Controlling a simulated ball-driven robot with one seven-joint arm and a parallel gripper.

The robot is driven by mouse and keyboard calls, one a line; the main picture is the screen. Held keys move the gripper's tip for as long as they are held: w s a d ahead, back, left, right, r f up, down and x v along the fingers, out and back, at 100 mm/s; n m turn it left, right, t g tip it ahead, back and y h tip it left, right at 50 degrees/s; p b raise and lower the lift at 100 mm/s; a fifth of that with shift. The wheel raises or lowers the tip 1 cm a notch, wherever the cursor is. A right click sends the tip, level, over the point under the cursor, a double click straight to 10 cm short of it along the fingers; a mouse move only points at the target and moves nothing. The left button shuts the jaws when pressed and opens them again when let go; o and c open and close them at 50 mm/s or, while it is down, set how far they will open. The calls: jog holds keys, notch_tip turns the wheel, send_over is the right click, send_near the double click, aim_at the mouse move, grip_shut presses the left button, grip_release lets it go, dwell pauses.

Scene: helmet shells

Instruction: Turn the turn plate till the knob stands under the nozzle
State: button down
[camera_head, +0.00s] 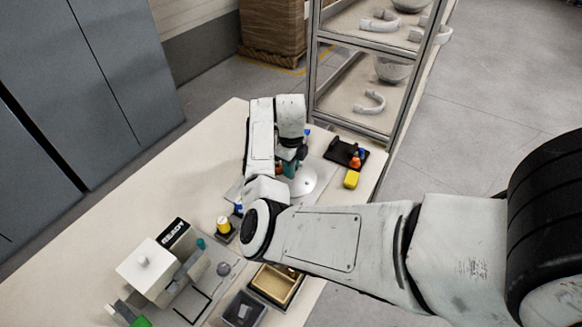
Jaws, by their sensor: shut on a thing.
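The round white turn plate (308,184) lies on the table's far part, partly hidden under my arm. My gripper (289,173) points down over the plate's left part and is shut, apparently on the knob. A small teal part shows at the fingers, with an orange part just left of it; the knob itself cannot be made out clearly. The nozzle cannot be made out, as my wrist and forearm cover that area.
A yellow-topped item (223,225), a white device (148,262) and open bins (275,285) stand nearer. A metal shelf (365,75) rises behind.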

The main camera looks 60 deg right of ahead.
dwell(0.4)
jog(key=c, duration=0.9)
grip_release()
jog(key=shift+c, duration=0.2)
jog(key=shift+r, duration=0.15)
notch_tip(320, 180, up, 11)
jog(key=shift+f+b, duration=0.2)
jog(key=shift+b, duration=0.4)
jog(key=shift+s+f, duration=0.1)
